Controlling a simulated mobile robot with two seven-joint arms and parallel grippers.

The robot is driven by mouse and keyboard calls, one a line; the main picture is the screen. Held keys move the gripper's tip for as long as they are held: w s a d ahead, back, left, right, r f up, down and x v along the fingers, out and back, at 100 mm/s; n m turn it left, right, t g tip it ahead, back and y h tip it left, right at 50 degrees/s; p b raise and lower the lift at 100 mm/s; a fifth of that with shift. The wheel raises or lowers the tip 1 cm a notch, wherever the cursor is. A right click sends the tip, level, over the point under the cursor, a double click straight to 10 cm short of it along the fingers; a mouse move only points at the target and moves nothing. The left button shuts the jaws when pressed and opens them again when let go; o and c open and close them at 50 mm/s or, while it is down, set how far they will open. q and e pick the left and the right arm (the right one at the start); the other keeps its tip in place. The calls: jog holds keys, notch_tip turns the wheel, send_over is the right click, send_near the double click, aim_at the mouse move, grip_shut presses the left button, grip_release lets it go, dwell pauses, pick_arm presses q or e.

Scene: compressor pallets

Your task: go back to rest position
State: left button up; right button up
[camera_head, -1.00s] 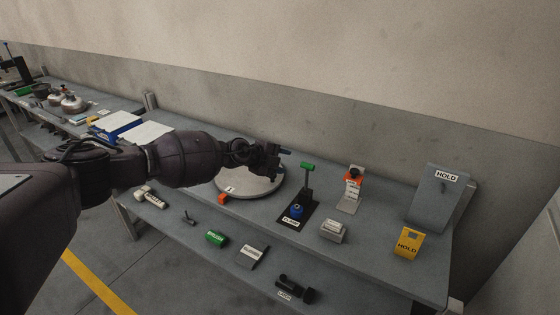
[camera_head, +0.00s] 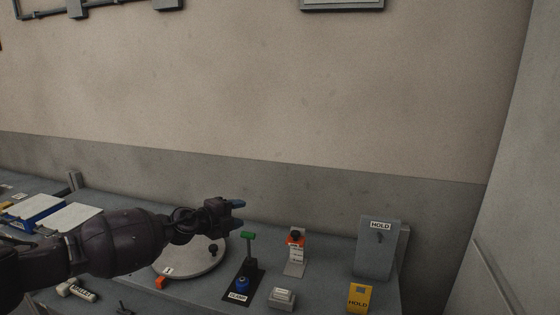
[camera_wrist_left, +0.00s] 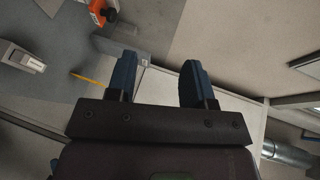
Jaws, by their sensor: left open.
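My left arm comes in from the left in the head view. Its gripper (camera_head: 236,204) is above the bench, near the round disc and the green-topped lever stand. In the left wrist view the gripper (camera_wrist_left: 158,80) shows two blue fingers set apart, with nothing between them. My right gripper is in neither view.
The grey bench (camera_head: 215,290) runs along the wall.

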pick_arm(q)
jog(key=s+d+f+n+t, duration=0.35)
jog(key=s+d+n, duration=0.35)
jog(key=s, duration=0.4)
jog(key=s+a+f+n+g+y+b, duration=0.1)
jog(key=s+a+f+n+y, duration=0.2)
jog(key=s+a+f+n, duration=0.3)
jog(key=s+a+f+n+g+y+b, duration=0.1)
jog(key=s+a+f+n+y, duration=0.3)
jog(key=s+f, duration=0.7)
jog(key=s+a+f+n+g+y, duration=0.1)
jog(key=s+a+f+n+y, duration=0.2)
jog(key=s+a+f+n, duration=0.4)
jog(key=s+a+f, duration=0.1)
jog(key=s+a, duration=0.1)
jog(key=s, duration=0.2)
jog(key=s+a+f, duration=0.1)
jog(key=s+a, duration=0.2)
jog(key=s, duration=0.2)
jog(key=shift+s+f+n+b, duration=0.25)
jog(key=shift+f+n+b, duration=0.1)
jog(key=shift+n+b, duration=0.05)
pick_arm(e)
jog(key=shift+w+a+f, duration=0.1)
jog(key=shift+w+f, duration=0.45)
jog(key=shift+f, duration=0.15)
